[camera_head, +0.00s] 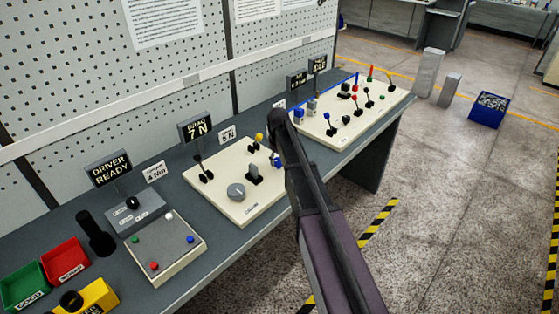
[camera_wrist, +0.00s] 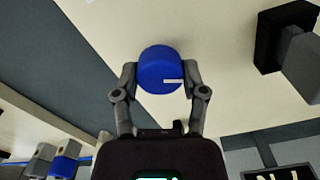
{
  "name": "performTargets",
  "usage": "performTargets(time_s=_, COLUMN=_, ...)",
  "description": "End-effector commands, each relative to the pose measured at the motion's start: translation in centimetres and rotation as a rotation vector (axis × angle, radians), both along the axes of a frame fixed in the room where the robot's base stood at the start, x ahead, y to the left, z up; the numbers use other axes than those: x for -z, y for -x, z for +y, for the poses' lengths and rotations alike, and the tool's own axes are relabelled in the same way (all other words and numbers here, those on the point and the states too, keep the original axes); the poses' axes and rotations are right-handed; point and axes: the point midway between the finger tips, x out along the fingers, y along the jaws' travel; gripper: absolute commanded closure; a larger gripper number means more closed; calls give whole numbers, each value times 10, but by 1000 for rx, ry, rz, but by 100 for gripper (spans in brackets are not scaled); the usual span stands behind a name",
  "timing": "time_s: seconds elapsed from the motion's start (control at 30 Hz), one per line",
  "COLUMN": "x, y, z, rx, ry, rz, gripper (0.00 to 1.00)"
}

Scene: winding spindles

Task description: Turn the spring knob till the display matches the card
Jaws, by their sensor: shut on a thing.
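The blue knob (camera_wrist: 158,62) with a white pointer line sits on the cream board (camera_wrist: 225,95). My gripper (camera_wrist: 160,78) is shut on it, one finger on each side. The pointer line points right in the wrist view. In the head view a blue part (camera_head: 277,162) shows beside my arm at the board's right end; my arm hides most of the gripper there. The display (camera_head: 196,127) behind the board reads DRAG 7 N. The small white card (camera_head: 227,135) beside it seems to read 5 N, but its digit is small.
A grey dial (camera_head: 236,191) and a black block (camera_head: 254,175) stand on the same board. Left are the DRIVER READY display (camera_head: 109,168), a button box (camera_head: 165,248) and bins. Another board (camera_head: 335,135) with several levers lies right. Pegboard (camera_head: 60,90) backs the bench.

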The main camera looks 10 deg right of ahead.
Motion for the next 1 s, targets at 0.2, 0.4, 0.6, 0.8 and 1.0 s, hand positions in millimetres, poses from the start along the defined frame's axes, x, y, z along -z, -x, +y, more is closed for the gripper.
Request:
performTargets(time_s=0.2, x=0, y=1, z=0, rx=-204, ry=0, rz=1, gripper=92)
performTargets(time_s=0.4, x=0, y=1, z=0, rx=-394, ry=1, rz=2, gripper=92)
performTargets(time_s=0.6, x=0, y=1, z=-1, rx=-577, ry=1, rz=2, gripper=92)
performTargets(time_s=0.8, x=0, y=1, z=-1, rx=-726, ry=3, rz=3, gripper=92)
performTargets(time_s=1.0, x=0, y=1, z=-1, rx=-818, ry=3, rz=3, gripper=92)
